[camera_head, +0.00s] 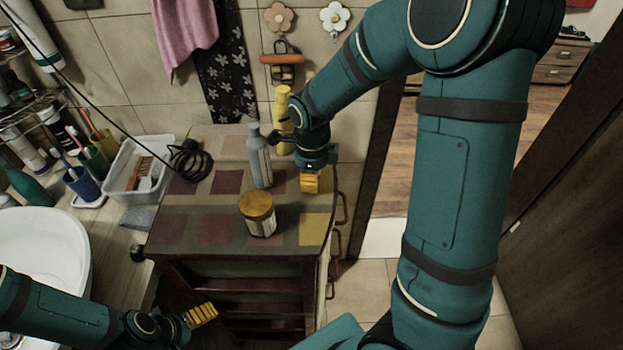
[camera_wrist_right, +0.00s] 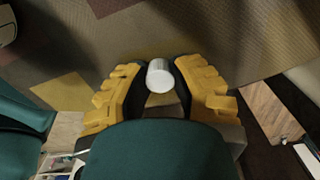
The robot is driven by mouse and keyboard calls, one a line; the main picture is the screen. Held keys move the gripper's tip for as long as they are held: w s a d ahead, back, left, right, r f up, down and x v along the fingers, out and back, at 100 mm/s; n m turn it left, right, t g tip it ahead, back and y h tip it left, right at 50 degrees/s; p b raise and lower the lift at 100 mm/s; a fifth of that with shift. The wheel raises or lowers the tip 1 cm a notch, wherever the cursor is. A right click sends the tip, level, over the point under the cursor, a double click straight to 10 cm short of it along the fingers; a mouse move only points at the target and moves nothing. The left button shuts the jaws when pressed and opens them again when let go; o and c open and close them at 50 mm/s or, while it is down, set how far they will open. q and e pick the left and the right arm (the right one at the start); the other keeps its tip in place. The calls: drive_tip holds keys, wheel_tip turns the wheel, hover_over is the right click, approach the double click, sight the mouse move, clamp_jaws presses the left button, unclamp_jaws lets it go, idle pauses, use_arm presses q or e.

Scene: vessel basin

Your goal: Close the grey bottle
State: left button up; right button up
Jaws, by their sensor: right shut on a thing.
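The grey bottle (camera_head: 260,160) stands upright on the patchwork-topped cabinet; I cannot make out clearly whether its top is open. My right gripper (camera_head: 311,183) is to the right of the bottle, apart from it, above the cabinet's right side. In the right wrist view, its yellow fingers (camera_wrist_right: 161,82) are shut on a small whitish cylinder, which looks like a cap (camera_wrist_right: 160,74). The cap is hidden in the head view. My left gripper (camera_head: 201,315) is low at the left, in front of the cabinet and away from the bottle; its opening is unclear.
A yellow-lidded jar (camera_head: 258,214) stands in front of the bottle on the cabinet top (camera_head: 180,232). A yellow bottle (camera_head: 282,112) stands behind, near the wall. The cabinet's front left is clear.

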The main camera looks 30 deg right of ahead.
wheel_tip(320, 180, up, 10)
drive_tip(key=shift+r+p, duration=0.1)
drive_tip(key=shift+p, duration=1.05)
